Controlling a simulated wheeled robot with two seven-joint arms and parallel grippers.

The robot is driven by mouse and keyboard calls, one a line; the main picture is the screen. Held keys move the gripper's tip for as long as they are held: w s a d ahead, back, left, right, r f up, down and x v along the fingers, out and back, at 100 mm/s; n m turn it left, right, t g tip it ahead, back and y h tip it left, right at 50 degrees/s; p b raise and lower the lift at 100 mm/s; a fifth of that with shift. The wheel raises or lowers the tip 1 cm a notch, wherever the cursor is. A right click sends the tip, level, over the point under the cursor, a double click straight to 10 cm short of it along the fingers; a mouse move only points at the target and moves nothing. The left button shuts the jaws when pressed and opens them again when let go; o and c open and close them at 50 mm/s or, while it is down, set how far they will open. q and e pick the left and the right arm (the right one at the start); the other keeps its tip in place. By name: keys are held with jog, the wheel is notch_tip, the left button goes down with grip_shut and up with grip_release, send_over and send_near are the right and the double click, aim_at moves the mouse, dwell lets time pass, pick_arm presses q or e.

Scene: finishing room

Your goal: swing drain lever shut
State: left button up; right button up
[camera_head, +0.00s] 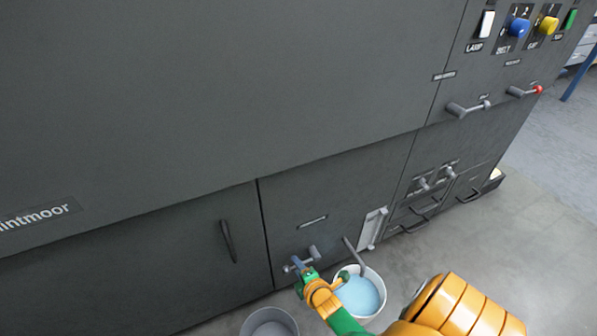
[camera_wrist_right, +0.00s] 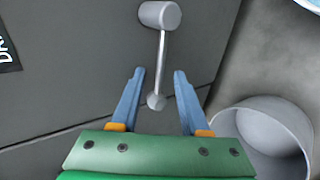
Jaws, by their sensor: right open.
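The drain lever is a grey hub (camera_head: 313,252) on the machine's lower front panel, below a small label. In the right wrist view the hub (camera_wrist_right: 160,14) carries a thin rod that ends in a grey ball knob (camera_wrist_right: 156,101). My right gripper (camera_head: 297,266) is at the lever's free end; its blue fingers (camera_wrist_right: 158,88) stand open, one on each side of the knob, with visible gaps. In the head view the gripper partly hides the lever's end. My left gripper is out of view.
A white bucket (camera_head: 378,307) of light blue liquid stands on the floor beside my right arm, under a spout (camera_head: 354,257). A grey bucket (camera_head: 268,316) stands to its left. Control levers (camera_head: 467,110) and knobs (camera_head: 520,27) are at upper right. Floor at right is clear.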

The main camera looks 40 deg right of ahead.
pick_arm(q)
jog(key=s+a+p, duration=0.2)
jog(key=p, duration=0.1)
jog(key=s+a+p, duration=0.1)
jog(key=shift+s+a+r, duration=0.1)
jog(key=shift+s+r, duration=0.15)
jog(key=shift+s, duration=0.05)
pick_arm(e)
jog(key=v, duration=0.7)
